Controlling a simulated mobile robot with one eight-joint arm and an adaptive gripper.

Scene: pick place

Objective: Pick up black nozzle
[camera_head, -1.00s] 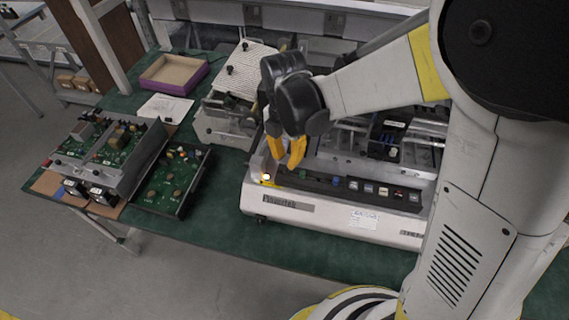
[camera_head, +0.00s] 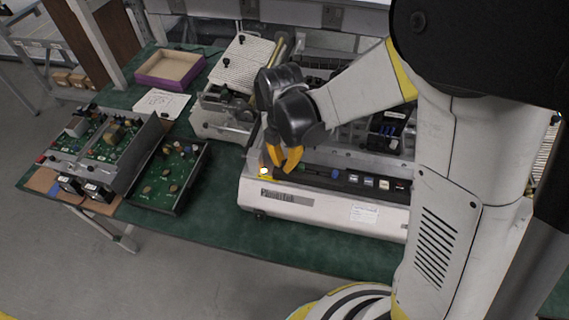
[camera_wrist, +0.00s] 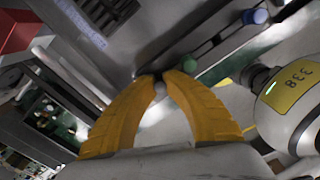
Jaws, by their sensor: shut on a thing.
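My gripper (camera_head: 282,164) is over the left end of the dark button strip on the white machine (camera_head: 300,205). Its two yellow fingers come together at the tips in the wrist view (camera_wrist: 160,78). A small thing, taken as the black nozzle (camera_wrist: 159,87), sits between the fingertips; only a little greyish and dark surface shows. The fingers hide most of it in the head view. I cannot tell whether it still touches the machine.
Green (camera_wrist: 189,64) and blue (camera_wrist: 255,16) knobs lie close past the fingertips. Circuit boards (camera_head: 168,175) and a purple-sided tray (camera_head: 170,68) stand left on the green table. Table surface (camera_head: 215,190) is clear between boards and machine.

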